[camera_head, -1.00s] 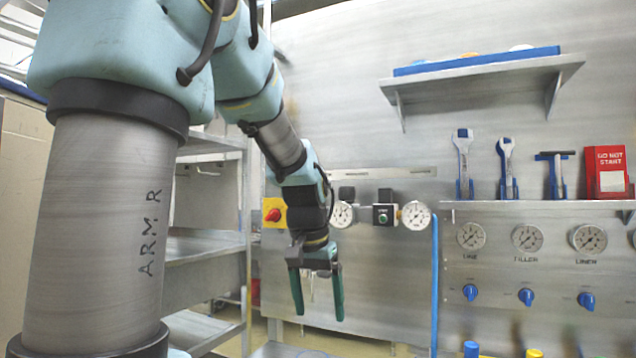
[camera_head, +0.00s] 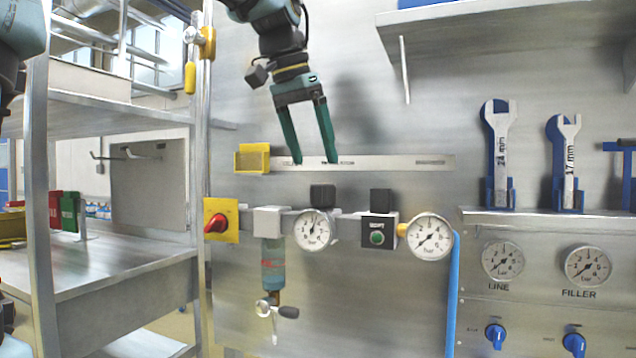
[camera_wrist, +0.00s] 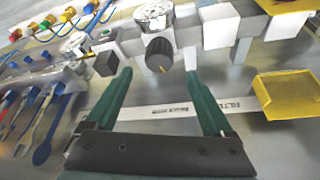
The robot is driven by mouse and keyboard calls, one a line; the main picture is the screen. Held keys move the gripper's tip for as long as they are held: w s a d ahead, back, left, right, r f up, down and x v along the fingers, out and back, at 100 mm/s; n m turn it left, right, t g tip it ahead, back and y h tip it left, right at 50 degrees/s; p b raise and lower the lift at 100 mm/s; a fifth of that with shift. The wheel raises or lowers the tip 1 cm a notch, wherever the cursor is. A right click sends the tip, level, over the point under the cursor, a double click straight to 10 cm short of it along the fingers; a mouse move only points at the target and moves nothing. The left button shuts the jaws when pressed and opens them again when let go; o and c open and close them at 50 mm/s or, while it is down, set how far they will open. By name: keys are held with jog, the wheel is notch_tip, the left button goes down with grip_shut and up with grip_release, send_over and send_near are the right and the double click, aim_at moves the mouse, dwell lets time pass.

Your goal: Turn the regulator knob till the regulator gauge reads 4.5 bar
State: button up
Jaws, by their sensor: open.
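The regulator knob (camera_head: 322,195) is a dark cap on top of the regulator, just above the white round regulator gauge (camera_head: 315,230). The gauge needle points nearly straight up; the exact reading is too small to tell. My gripper (camera_head: 315,162) has two green fingers, open and empty, pointing down above the knob. In the wrist view the knob appears between and just beyond the fingertips (camera_wrist: 158,74), with no visible contact.
A second dark block (camera_head: 381,201) stands above the green-button valve (camera_head: 377,232), right of the knob. A second gauge (camera_head: 430,237) is further right. A yellow bracket (camera_head: 252,158) and red-knobbed yellow valve (camera_head: 219,221) are left. A label strip (camera_head: 385,163) runs behind the fingers.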

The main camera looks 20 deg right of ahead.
aim_at(321, 185)
jog(key=p+x, duration=0.1)
jog(key=x, duration=0.6)
jog(key=shift+f, duration=0.1)
jog(key=shift+c, duration=0.3)
jog(key=c, duration=1.3)
jog(key=shift+m, duration=0.3)
jog(key=m+g, duration=0.1)
jog(key=m, duration=0.1)
jog(key=m+g, duration=0.1)
jog(key=m, duration=0.1)
jog(key=shift+w+m+h, duration=0.1)
jog(key=shift+m+h, duration=0.2)
jog(key=m+g, duration=0.1)
jog(key=m, duration=0.3)
jog(key=shift+m+g+p, duration=0.3)
jog(key=shift+g+p, duration=0.05)
jog(key=shift+g, duration=0.05)
jog(key=m, duration=0.2)
jog(key=m+g+y+p, duration=0.1)
jog(key=m, duration=0.1)
jog(key=shift+m+g, duration=0.3)
jog(key=m+y+p, duration=0.1)
jog(key=m, duration=0.1)
jog(key=m+g+y+p, duration=0.1)
jog(key=m, duration=0.2)
jog(key=shift+w+d, duration=0.1)
